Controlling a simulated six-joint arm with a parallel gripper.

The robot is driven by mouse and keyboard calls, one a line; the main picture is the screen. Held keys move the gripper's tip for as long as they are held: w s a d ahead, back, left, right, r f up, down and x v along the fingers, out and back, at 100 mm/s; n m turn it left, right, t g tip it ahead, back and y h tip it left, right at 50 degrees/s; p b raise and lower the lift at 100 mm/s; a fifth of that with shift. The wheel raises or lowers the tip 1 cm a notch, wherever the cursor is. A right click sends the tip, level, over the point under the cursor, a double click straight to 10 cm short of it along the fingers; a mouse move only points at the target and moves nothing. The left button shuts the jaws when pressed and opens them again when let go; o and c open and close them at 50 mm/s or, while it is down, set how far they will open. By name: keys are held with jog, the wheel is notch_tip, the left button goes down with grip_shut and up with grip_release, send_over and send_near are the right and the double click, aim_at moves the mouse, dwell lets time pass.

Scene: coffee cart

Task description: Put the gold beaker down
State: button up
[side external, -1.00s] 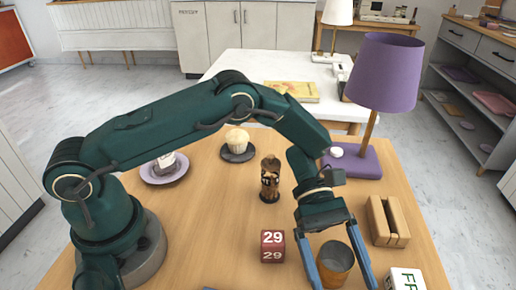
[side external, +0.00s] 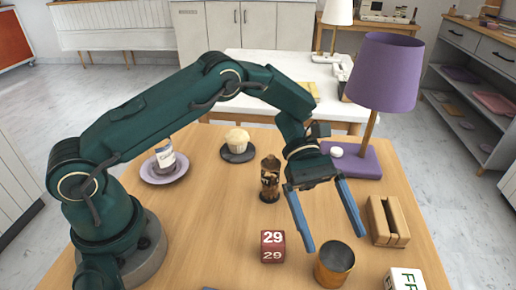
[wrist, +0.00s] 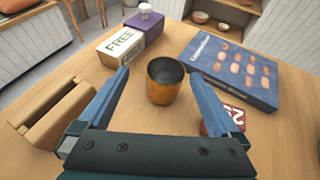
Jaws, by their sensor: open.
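The gold beaker (side external: 333,266) stands upright on the wooden table (side external: 215,215) near its front edge, right of the red number block. It also shows in the wrist view (wrist: 165,82), ahead of the fingers and apart from them. My gripper (side external: 333,243) is open and empty, raised above and behind the beaker in the side view. In the wrist view my gripper (wrist: 165,85) has its two blue fingers spread wide to either side of the beaker's line. Nothing is between them.
A red block marked 29 (side external: 272,246) stands left of the beaker. A white FREE block (side external: 404,280) and a wooden slotted holder (side external: 387,221) are to the right. A dark grinder-like bottle (side external: 270,180) and a purple lamp (side external: 385,75) stand behind.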

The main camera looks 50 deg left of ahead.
jog(key=w+r+n+t, duration=1.1)
jog(key=n, duration=0.2)
jog(key=a+r+n+t+y, duration=0.4)
jog(key=a+n+y, duration=0.25)
jog(key=n, duration=0.55)
jog(key=a+r+n+t+y, duration=0.3)
jog(key=a+r+n+y, duration=0.15)
jog(key=a+n, duration=0.5)
jog(key=s+f+n+g, duration=0.4)
jog(key=s+n, duration=0.7)
jog(key=s, duration=0.1)
jog(key=s+f+n+g+y, duration=0.1)
jog(key=s+f+n+g, duration=0.2)
jog(key=s+n, duration=0.9)
jog(key=shift+s+a+f+g+y, duration=0.15)
jog(key=shift+a+f+g+y, duration=0.2)
jog(key=shift+f, duration=0.4)
